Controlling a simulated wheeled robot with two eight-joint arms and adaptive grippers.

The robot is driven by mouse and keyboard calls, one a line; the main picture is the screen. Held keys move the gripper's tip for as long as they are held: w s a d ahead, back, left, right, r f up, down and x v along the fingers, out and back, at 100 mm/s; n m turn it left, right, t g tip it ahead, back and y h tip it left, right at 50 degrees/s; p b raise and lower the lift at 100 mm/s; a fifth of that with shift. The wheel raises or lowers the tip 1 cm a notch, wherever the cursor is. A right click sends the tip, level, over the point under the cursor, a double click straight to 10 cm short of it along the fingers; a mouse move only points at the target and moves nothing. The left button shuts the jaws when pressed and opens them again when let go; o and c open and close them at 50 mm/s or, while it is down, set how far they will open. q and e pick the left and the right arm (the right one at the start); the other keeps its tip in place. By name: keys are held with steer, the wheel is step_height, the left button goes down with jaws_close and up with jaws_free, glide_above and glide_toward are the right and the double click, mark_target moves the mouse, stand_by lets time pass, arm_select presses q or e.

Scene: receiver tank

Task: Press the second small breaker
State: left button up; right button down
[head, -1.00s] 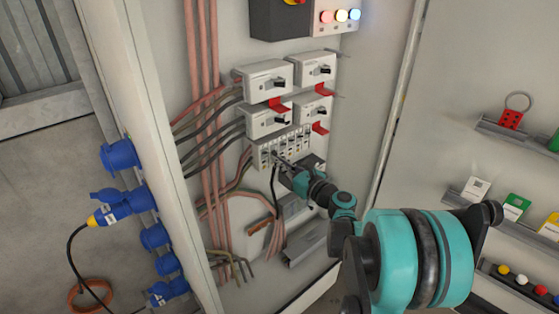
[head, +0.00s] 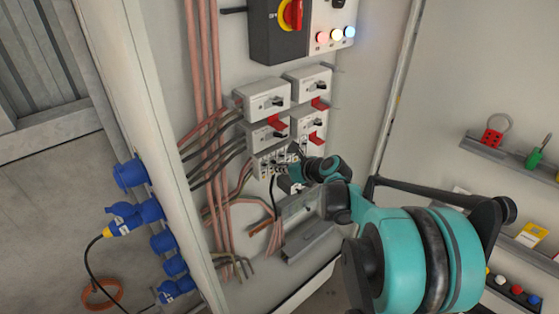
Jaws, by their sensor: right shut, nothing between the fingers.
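The row of small breakers (head: 266,166) sits in the cabinet, below the larger switch blocks. The right part of the row is hidden behind my right gripper. My right gripper (head: 293,153) is shut and empty, with its fingertips at the breaker row. I cannot tell whether it touches a breaker or which one. The individual levers are too small to tell their positions. My left gripper is not in view.
Larger breakers (head: 262,99) with dark knobs and red tabs stand above the row. A red and yellow main switch (head: 291,14) and lit lamps (head: 336,35) are higher up. Cables (head: 205,150) run at the left. Blue sockets (head: 129,174) line the cabinet's outer side.

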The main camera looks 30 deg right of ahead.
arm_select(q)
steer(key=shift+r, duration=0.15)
arm_select(e)
steer(key=shift+r, duration=0.6)
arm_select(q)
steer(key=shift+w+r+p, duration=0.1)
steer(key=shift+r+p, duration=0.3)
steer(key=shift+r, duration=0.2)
arm_select(e)
steer(key=shift+w+d+r, duration=0.1)
steer(key=shift+w+r, duration=0.1)
steer(key=shift+r, duration=0.1)
